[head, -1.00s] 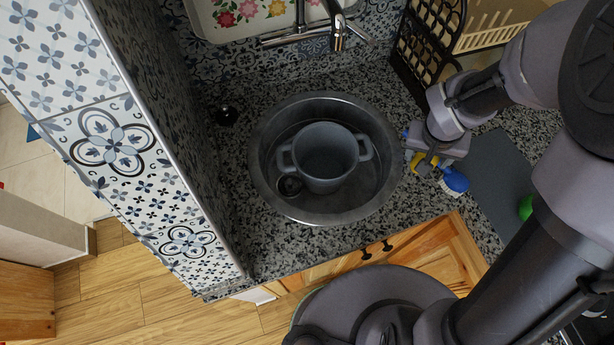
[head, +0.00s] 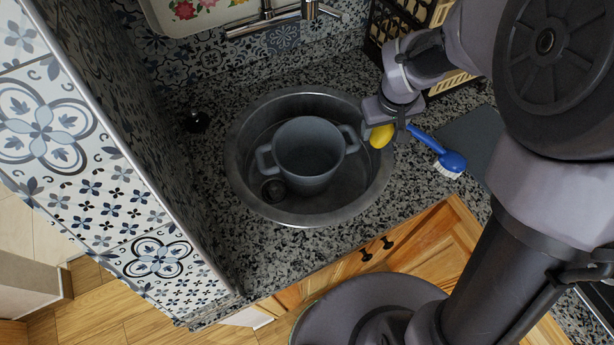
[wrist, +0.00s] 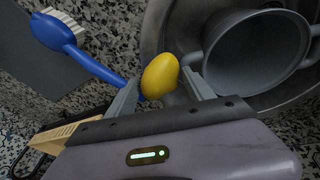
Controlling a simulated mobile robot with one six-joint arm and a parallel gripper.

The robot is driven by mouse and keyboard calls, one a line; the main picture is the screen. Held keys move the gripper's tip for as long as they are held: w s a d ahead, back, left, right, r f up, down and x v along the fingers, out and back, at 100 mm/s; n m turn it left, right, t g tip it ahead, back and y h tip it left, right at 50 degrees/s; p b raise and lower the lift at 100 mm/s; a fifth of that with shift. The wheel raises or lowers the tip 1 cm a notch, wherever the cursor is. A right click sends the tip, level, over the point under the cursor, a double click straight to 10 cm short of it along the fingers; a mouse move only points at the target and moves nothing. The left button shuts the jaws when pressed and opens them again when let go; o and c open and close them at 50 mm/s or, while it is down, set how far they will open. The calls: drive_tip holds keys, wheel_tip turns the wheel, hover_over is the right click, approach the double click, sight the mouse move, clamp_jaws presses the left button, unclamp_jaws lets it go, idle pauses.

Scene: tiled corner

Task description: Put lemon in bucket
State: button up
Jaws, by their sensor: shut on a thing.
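A yellow lemon (head: 381,136) is held in my gripper (head: 384,128), above the right rim of the sink. In the wrist view the lemon (wrist: 160,76) sits between the two fingertips (wrist: 162,88). A grey bucket with two side handles (head: 309,154) stands in the round metal sink, to the left of my gripper. Its opening faces up and looks empty. The bucket (wrist: 258,52) also shows at the upper right of the wrist view, apart from the lemon.
The sink (head: 246,190) is set in a speckled counter (head: 320,250). A blue brush (head: 448,160) lies right of the lemon, beside a dark mat (head: 470,135). A round dark item (head: 273,190) is in the sink. A tap (head: 308,10) stands behind, and a tiled wall (head: 70,150) rises at left.

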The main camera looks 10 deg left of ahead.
drive_tip(key=a+f+n+y+b, duration=0.1)
drive_tip(key=a+f+n+y, duration=0.1)
drive_tip(key=a+n, duration=0.8)
drive_tip(key=n+g+y, duration=0.2)
drive_tip(key=n+g, duration=0.1)
drive_tip(key=n, duration=0.6)
hover_over(299, 169)
drive_tip(key=s, duration=0.3)
wheel_tip(299, 169, down, 6)
drive_tip(key=f+b, duration=0.1)
drive_tip(key=f, duration=0.2)
drive_tip(key=f+b, duration=0.1)
drive_tip(key=f, duration=0.2)
drive_tip(key=f+b, duration=0.2)
drive_tip(key=f, duration=0.1)
drive_tip(key=shift+d+f, duration=0.35)
drive_tip(key=shift+f, duration=0.05)
drive_tip(key=shift+f, duration=0.15)
drive_tip(key=o, duration=1.1)
drive_tip(key=shift+o, duration=0.4)
